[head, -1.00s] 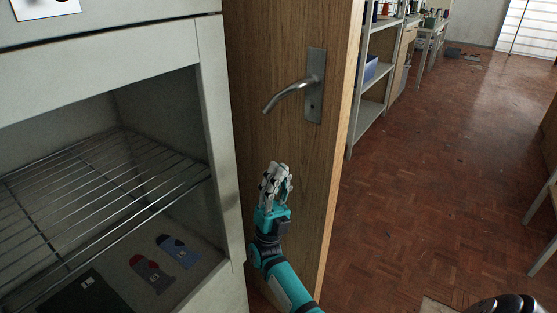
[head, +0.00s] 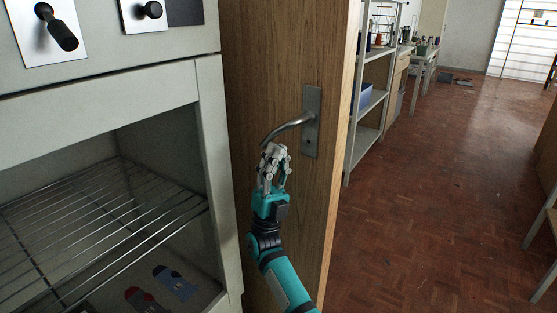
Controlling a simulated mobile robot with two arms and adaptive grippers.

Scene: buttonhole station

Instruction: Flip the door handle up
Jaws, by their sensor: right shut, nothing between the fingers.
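The door handle (head: 290,127) is a curved grey metal lever on a tall metal plate (head: 311,122), fixed to a brown wooden door (head: 255,60). The lever points left and droops a little at its free end. My right gripper (head: 273,150) is shut and empty, with its fingertips pointing up just under the lever's free end. Whether the fingertips touch the lever I cannot tell. The left gripper is not in view.
A grey cabinet (head: 212,130) with a wire rack (head: 100,220) stands close on the left of the door. Shelves (head: 368,110) stand behind the door's right edge. The parquet floor (head: 430,200) on the right is mostly clear.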

